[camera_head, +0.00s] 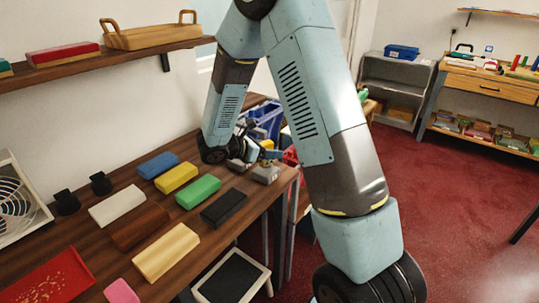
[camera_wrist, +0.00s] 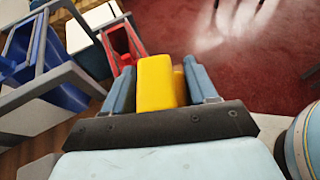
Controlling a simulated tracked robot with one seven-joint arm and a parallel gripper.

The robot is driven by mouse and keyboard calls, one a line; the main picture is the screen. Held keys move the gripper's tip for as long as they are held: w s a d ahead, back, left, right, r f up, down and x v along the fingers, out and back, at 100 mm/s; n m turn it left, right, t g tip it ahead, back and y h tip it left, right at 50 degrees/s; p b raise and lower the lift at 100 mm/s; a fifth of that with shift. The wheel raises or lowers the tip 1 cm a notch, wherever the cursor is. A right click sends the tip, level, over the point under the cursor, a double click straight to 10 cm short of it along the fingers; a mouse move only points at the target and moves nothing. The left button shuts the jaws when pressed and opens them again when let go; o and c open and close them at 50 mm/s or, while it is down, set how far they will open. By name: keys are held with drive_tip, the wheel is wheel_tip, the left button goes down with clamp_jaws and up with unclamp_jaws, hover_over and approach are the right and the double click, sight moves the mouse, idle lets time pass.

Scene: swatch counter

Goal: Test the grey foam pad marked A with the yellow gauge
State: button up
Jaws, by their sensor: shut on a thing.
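The yellow gauge (camera_wrist: 156,84) is held between the two blue-grey fingers of my gripper (camera_wrist: 160,90) in the wrist view. In the head view, my gripper (camera_head: 262,152) is at the far right end of the dark wooden counter, and a bit of yellow shows at its fingers. A grey block (camera_head: 265,174), perhaps a foam pad, lies on the counter just below the gripper. Another grey piece (camera_head: 238,165) lies to its left, partly hidden by my arm. No letter A is readable, and I cannot tell whether the gauge touches a pad.
Several coloured blocks lie on the counter (camera_head: 185,217), among them a green one (camera_head: 198,191) and a black one (camera_head: 225,207). A blue bin (camera_wrist: 45,62) and a red container (camera_wrist: 124,44) stand beyond the gripper. Red carpet is open at the right.

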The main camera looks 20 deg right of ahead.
sight(270, 141)
drive_tip(key=shift+r, duration=2.35)
